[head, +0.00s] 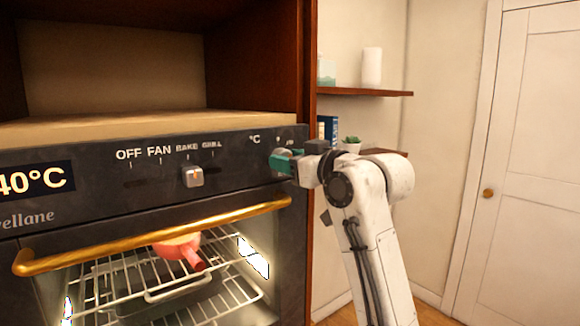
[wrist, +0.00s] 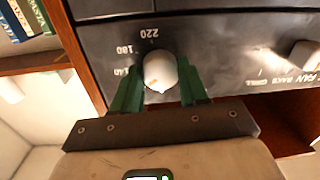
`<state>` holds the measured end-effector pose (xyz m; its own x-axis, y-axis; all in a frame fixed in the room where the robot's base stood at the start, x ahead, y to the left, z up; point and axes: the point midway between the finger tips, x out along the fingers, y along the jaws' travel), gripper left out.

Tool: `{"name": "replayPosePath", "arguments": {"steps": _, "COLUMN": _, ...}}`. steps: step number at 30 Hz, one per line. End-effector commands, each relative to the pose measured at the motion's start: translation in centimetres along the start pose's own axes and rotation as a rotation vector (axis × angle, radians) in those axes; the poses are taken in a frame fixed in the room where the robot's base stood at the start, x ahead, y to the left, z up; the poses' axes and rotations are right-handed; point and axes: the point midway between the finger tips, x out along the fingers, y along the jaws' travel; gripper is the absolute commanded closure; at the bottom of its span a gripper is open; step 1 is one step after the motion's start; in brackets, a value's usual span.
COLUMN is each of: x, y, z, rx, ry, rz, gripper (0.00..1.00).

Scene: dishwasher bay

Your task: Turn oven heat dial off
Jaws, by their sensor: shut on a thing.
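The heat dial (wrist: 160,68) is a pale round knob on the dark oven panel in the wrist view. Marks 140, 180 and 220 show around it, and a small orange mark is on its face. My gripper (wrist: 160,80) has its green fingers on both sides of the dial and is shut on it. In the head view my gripper (head: 284,161) reaches the panel's right end from the right, and the dial is mostly hidden there. The oven display (head: 35,181) at left ends in "40°C"; its first part is cut off.
A mode slider (head: 193,176) sits under BAKE, left of my gripper. Shelves (head: 365,92) with small items stand behind my arm; a white door (head: 535,150) is at right.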

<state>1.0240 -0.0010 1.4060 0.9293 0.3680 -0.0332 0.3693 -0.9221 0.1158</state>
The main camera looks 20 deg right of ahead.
Motion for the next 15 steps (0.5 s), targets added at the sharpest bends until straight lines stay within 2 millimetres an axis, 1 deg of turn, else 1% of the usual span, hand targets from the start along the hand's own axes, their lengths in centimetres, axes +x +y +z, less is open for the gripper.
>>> {"name": "replayPosePath", "arguments": {"steps": 15, "x": -0.02, "y": -0.02, "z": 0.15, "rx": -0.491, "ry": -0.034, "rz": 0.013, "gripper": 0.87}}
